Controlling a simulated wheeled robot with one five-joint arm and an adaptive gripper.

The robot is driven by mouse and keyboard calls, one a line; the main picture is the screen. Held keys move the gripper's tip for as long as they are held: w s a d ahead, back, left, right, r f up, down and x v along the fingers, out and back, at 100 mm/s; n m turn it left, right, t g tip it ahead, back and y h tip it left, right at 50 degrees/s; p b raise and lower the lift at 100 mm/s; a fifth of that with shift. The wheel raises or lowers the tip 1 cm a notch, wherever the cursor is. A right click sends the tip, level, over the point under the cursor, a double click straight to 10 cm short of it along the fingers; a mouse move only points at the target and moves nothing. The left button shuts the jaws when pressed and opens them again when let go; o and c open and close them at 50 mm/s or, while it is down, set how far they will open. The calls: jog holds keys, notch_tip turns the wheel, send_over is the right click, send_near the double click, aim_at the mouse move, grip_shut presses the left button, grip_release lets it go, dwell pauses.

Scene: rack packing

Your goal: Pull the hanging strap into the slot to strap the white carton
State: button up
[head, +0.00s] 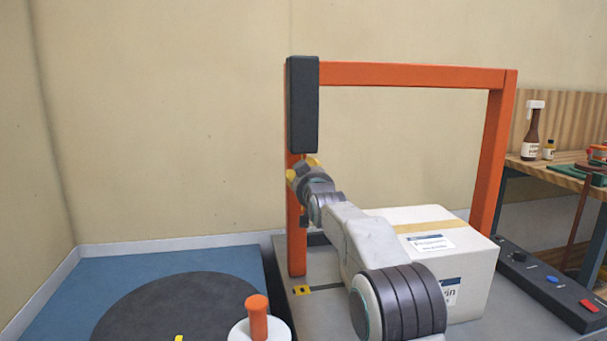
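The white carton (468,268) sits on the grey machine top (525,318) under an orange arch (415,75). It has tan tape and printed labels, and my arm covers its left side. A dark box-shaped head (303,105) is fixed at the arch's upper left. My gripper (302,168), with yellow fingertips, is just below that head, in front of the left post. I cannot tell whether it is open or shut, or whether it touches the strap. The hanging strap cannot be made out clearly. A black-and-yellow marked plate (301,290) lies at the left post's foot, with a dark line running right.
A blue platform with a dark round turntable (165,310) is at lower left. A white disc with an orange knob (257,318) stands in front. A control panel (550,285) with buttons is right of the carton. A workbench with bottles (532,135) is far right.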

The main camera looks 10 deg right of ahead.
grip_shut()
dwell(0.4)
jog(key=shift+f, duration=0.1)
